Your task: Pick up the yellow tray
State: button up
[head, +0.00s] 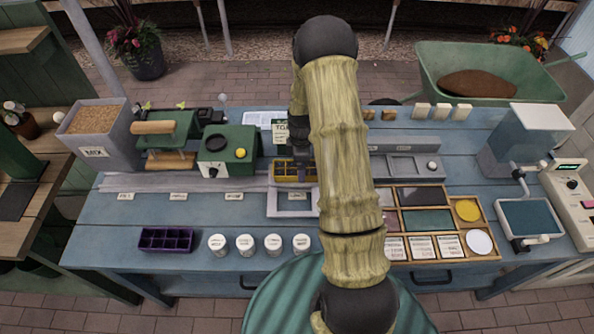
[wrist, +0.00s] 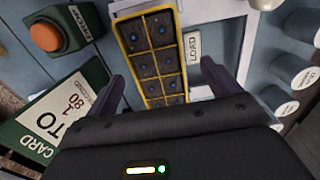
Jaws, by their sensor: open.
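The yellow tray (head: 292,171) sits on the grey fixture on the blue workbench, partly hidden behind my arm in the head view. In the wrist view the yellow tray (wrist: 151,50) has a yellow rim and dark cells with small bluish specks. My gripper (wrist: 172,73) is open, with one finger on each side of the tray's lower part in the picture. I cannot tell how far above the tray the fingers are. In the head view the fingers are mostly hidden by my arm.
A green card (wrist: 55,115) lies close to the left finger. A purple tray (head: 166,240) and several white-lidded jars (head: 245,244) stand at the front. A wooden divided box (head: 487,211) is at right.

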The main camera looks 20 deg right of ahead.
jog(key=shift+w+d+f+p, duration=0.1)
jog(key=shift+f+p, duration=0.2)
jog(key=shift+f, duration=0.7)
jog(key=shift+w+d+f+p, duration=0.1)
jog(key=shift+f+p, duration=0.2)
jog(key=shift+f, duration=0.7)
jog(key=shift+s, duration=0.1)
jog(key=c, duration=1.3)
jog(key=shift+r, duration=0.15)
notch_tip(320, 180, up, 10)
jog(key=shift+f+b, duration=0.1)
jog(key=shift+b, duration=1.15)
jog(key=shift+a, duration=0.1)
